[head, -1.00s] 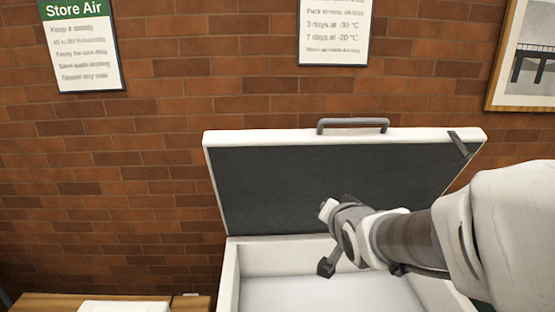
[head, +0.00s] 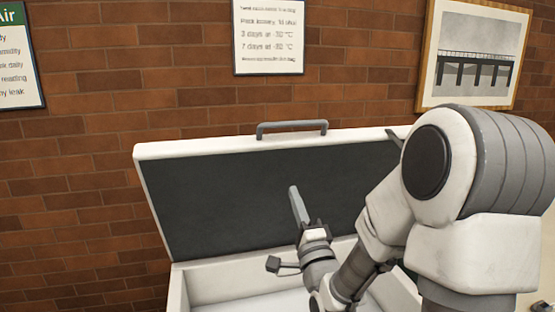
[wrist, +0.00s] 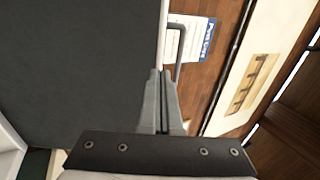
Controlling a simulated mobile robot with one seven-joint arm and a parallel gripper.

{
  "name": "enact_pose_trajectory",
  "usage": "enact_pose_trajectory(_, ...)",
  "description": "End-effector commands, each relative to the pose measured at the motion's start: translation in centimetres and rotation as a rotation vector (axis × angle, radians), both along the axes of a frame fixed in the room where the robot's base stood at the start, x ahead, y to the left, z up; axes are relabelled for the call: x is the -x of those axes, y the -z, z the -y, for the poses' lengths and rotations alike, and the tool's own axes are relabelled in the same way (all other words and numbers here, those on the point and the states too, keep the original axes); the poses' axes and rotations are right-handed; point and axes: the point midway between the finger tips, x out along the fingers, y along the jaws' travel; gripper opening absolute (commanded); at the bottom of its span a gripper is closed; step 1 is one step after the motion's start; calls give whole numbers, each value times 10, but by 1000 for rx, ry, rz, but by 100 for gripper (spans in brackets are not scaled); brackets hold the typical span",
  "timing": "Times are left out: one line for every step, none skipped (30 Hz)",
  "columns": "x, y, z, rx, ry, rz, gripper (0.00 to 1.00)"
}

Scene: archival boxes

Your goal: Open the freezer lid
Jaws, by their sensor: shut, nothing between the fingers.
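The freezer lid (head: 230,185) stands raised in the head view, tilted back toward the brick wall, with its dark inner panel facing me. Its grey handle (head: 291,129) is on the top edge. Below it is the open freezer body (head: 178,292), with white walls. My gripper (head: 294,191) is in front of the lid's dark panel, fingers pointing up, below the handle. In the wrist view the two fingers (wrist: 161,75) are together with nothing between them. The lid panel (wrist: 80,70) fills the left there and the handle (wrist: 180,50) shows beyond the fingertips. I cannot tell whether the fingers touch the lid.
A brick wall (head: 90,105) stands behind the lid. It carries a printed notice (head: 268,37), a green-headed sign (head: 18,60) at the left and a framed bridge picture (head: 475,50) at the right. My arm covers the freezer's right side.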

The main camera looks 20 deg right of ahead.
Motion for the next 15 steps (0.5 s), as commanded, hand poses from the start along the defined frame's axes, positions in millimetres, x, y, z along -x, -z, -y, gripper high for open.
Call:
enact_pose_trajectory(-3, -3, 0, -2, 0, 3, 0)
enact_pose_trajectory(-6, -4, 0, -2, -1, 3, 0)
enact_pose_trajectory(-11, -7, 0, -2, -1, 4, 0)
enact_pose_trajectory(-15, -9, 0, -2, -1, 3, 0)
enact_pose_trajectory(-19, -11, 0, -2, -1, 3, 0)
enact_pose_trajectory(-26, -15, 0, -1, 0, 4, 0)
enact_pose_trajectory(-31, -17, 0, -1, 0, 3, 0)
enact_pose_trajectory(-37, -20, 0, -2, -1, 3, 0)
enact_pose_trajectory(-45, -23, 0, -2, -1, 3, 0)
enact_pose_trajectory(-50, -26, 0, -2, 0, 3, 0)
enact_pose_trajectory(-56, -29, 0, -1, 0, 3, 0)
enact_pose_trajectory(-64, -32, 0, -1, 1, 3, 0)
enact_pose_trajectory(-69, -34, 0, -1, 1, 2, 0)
enact_pose_trajectory(-75, -37, 0, -1, 0, 2, 0)
enact_pose_trajectory(-82, -40, 0, 0, 0, 3, 0)
